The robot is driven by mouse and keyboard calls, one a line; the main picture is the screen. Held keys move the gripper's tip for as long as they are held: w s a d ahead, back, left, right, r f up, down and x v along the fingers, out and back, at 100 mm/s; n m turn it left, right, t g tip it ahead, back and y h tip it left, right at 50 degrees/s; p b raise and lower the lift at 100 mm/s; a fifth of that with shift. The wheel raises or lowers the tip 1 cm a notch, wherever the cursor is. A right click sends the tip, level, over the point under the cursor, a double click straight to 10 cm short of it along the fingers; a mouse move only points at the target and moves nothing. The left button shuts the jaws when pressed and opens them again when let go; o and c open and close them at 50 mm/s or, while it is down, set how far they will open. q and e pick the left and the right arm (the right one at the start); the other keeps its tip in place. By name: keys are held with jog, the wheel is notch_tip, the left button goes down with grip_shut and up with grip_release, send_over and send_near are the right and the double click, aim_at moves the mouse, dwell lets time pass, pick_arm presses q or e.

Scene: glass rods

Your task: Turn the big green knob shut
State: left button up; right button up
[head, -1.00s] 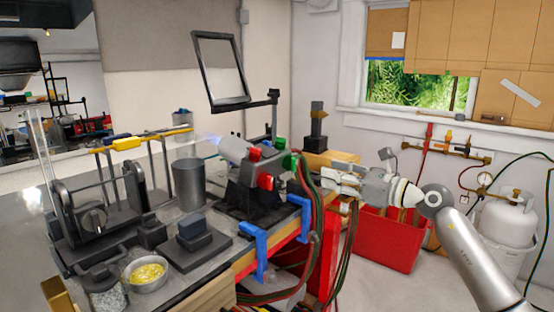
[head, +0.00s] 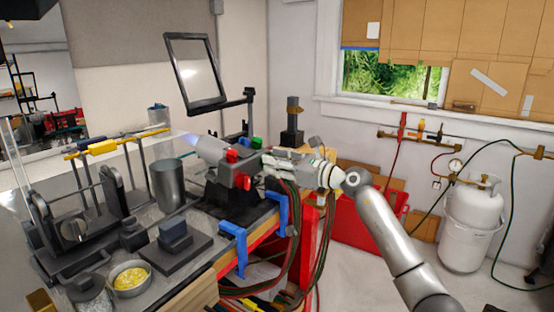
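The torch burner (head: 208,147) stands on the bench with a pale blue flame at its left end. Red knobs (head: 242,179) show on its near side, and a small green knob (head: 257,142) shows at its upper right. My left gripper is not in view.
Blue clamps (head: 234,250) sit on the bench's front edge. Red and green hoses (head: 297,235) hang below my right gripper. A framed shield (head: 196,75) stands behind the burner. A red bin (head: 370,205) and white gas tank (head: 472,225) stand on the floor at right.

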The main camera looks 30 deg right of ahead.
jog(key=shift+c, duration=0.3)
grip_shut()
jog(key=shift+d+m, duration=0.1)
jog(key=shift+m, duration=0.2)
jog(key=m+y+p, duration=0.1)
jog(key=m, duration=0.4)
jog(key=d+f+m+y+p, duration=0.1)
jog(key=m+y, duration=0.1)
jog(key=m, duration=0.4)
jog(key=w+m+y+p, duration=0.1)
jog(key=m, duration=0.4)
jog(key=shift+d+f+m, duration=0.3)
jog(key=shift+d+f, duration=0.05)
dwell(0.6)
